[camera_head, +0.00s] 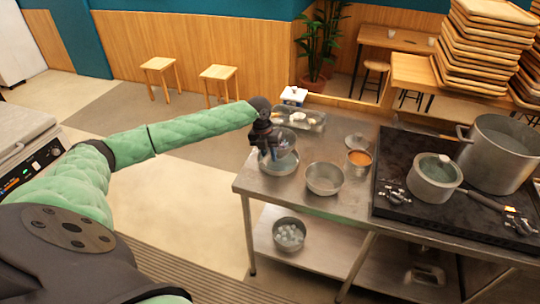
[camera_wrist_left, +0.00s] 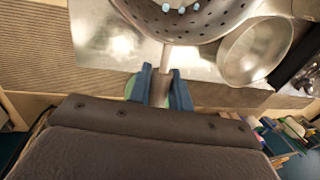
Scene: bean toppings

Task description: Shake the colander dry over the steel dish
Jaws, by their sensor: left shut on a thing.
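My left gripper (camera_head: 265,142) is over the left part of the steel table. In the left wrist view its blue fingers (camera_wrist_left: 161,88) are shut on the handle of the perforated steel colander (camera_wrist_left: 195,22). A few pale round pieces show inside the colander at the top edge. In the head view the colander is largely hidden behind the gripper. Round steel shows just below the gripper (camera_head: 282,163); I cannot tell whether it is the colander or a dish under it. An empty steel dish (camera_head: 324,180) stands to the right, also in the wrist view (camera_wrist_left: 254,52). My right gripper is not seen.
A container of orange food (camera_head: 359,159) and a clear tray (camera_head: 305,119) stand on the steel table (camera_head: 262,187). A lidded pot (camera_head: 434,180) and a large pot (camera_head: 498,155) stand on the stove at right. A bowl of pale balls (camera_head: 289,234) is on the lower shelf.

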